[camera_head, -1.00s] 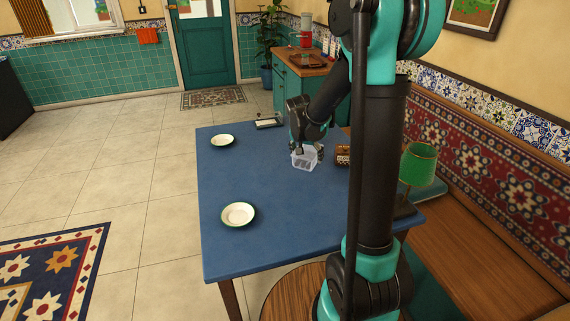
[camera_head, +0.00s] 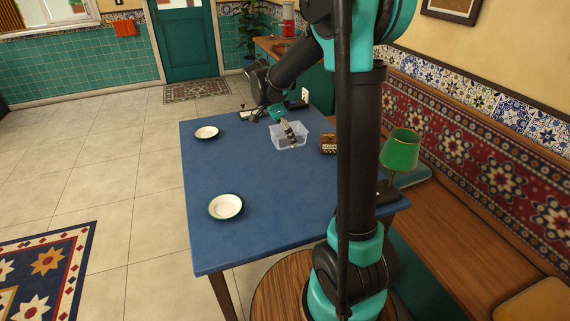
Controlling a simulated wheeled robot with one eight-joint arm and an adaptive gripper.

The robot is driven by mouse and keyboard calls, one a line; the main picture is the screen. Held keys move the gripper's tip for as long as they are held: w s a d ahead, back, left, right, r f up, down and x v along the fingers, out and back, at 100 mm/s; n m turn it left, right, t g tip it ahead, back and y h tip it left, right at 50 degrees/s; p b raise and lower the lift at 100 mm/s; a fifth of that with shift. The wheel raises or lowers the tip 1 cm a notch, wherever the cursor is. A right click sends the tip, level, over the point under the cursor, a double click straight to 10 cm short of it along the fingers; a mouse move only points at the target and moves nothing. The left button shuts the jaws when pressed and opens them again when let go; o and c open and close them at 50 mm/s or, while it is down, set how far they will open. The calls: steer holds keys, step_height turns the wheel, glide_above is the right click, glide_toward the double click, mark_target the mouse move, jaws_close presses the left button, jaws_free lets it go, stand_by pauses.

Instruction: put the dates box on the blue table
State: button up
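A clear plastic box (camera_head: 301,141), which I take to be the dates box, is over the far right part of the blue table (camera_head: 240,175). I cannot tell whether it rests on the top or hangs just above it. My gripper (camera_head: 276,121) comes down at the box from the far side. One dark finger overlaps the inside of the box in the picture. Another dark part shows beyond the box to the left. Whether the fingers pinch a wall of the box is too small to tell.
A brown patterned box (camera_head: 328,143) stands just right of the clear box. Two plates lie on the table's left side, one far (camera_head: 206,133) and one near (camera_head: 225,207). A green lamp (camera_head: 401,152) stands at the right. The table's middle is clear.

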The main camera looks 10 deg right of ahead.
mark_target(291, 171)
step_height(291, 171, down, 14)
steer(key=shift+r, duration=0.1)
stand_by(0.4)
steer(key=o, duration=1.3)
steer(key=shift+o, duration=0.2)
